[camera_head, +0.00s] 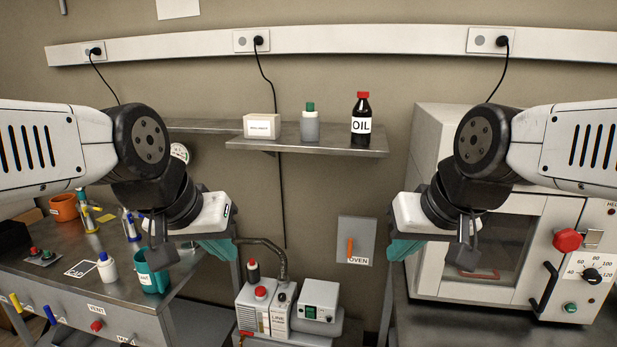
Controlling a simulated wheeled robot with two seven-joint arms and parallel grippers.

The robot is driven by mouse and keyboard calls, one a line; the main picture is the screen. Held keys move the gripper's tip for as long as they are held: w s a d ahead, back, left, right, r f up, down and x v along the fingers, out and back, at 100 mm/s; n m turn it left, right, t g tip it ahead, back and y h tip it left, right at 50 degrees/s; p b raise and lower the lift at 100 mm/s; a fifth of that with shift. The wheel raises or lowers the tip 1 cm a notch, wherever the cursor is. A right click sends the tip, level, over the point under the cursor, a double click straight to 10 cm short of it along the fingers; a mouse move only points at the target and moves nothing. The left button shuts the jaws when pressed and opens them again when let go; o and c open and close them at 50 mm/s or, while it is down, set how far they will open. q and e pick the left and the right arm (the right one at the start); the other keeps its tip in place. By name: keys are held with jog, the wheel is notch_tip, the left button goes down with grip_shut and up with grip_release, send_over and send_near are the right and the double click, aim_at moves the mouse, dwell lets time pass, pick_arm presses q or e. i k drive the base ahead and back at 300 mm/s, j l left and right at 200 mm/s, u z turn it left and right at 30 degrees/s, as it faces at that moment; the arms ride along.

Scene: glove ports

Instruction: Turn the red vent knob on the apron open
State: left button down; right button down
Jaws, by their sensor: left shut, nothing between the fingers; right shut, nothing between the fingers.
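The red vent knob (97,326) is on the front apron (70,308) of the left bench, below a label reading VENT. Which way it is turned is too small to tell. My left gripper (218,250) is shut and empty, held in the air right of the bench, up and to the right of the knob. My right gripper (401,250) is shut and empty, in front of the white oven's left side, far from the knob. Neither gripper touches the knob.
Blue (49,314) and yellow (15,302) levers flank the knob's left. A teal mug (152,278) and white bottle (107,268) stand near the bench edge above it. A pump (265,305) stands right of the bench; the oven (500,250) fills the right.

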aim_at(96, 326)
jog(key=u, duration=1.25)
jog(key=i+j, duration=0.1)
jog(key=j, duration=0.3)
jog(key=i+j, duration=0.1)
jog(key=j, duration=0.3)
jog(key=i+j, duration=0.15)
jog(key=j, duration=0.3)
jog(key=i+j, duration=0.1)
jog(key=j, duration=0.3)
jog(key=i+j, duration=0.1)
jog(key=j, duration=0.3)
jog(key=i+j, duration=0.1)
jog(key=j, duration=0.3)
jog(key=i+j, duration=0.15)
jog(key=j, duration=0.3)
jog(key=i+j, duration=0.1)
jog(key=j, duration=0.3)
